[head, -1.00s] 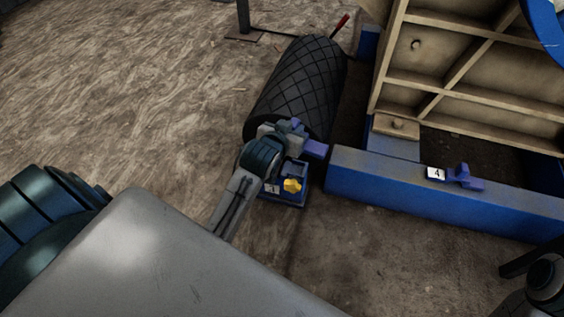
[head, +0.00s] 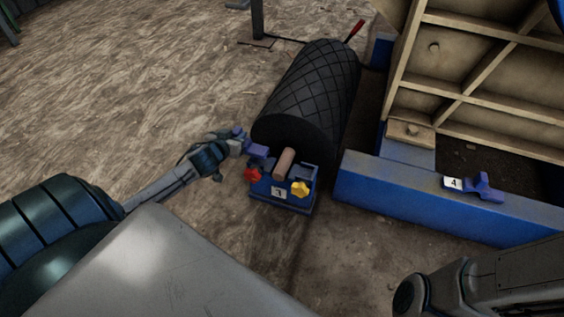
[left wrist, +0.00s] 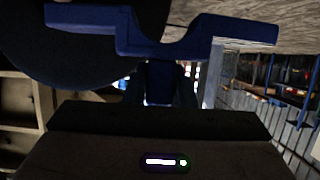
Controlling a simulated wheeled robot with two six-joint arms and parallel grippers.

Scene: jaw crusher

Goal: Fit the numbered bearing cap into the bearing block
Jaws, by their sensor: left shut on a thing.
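My left gripper (head: 238,143) is shut on a blue-purple bearing cap (head: 258,151). It holds the cap beside the upper left of the bearing block (head: 283,205), near the roller's end. The left wrist view shows this cap (left wrist: 160,45) close up, with two flat wings and a curved saddle. No number shows on it. The blue block carries a white number plate (head: 279,193), which looks like a 3. A red knob (head: 252,174) and a yellow knob (head: 300,188) flank a brown shaft end (head: 284,163). Another cap (head: 485,187) lies on the blue beam, beside a 4 label (head: 453,183). My right gripper is not visible.
A black ribbed roller (head: 310,95) lies just behind the block. A blue beam (head: 420,200) runs to the right, with a beige ribbed frame (head: 465,65) above it. Bare floor (head: 130,110) is clear to the left.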

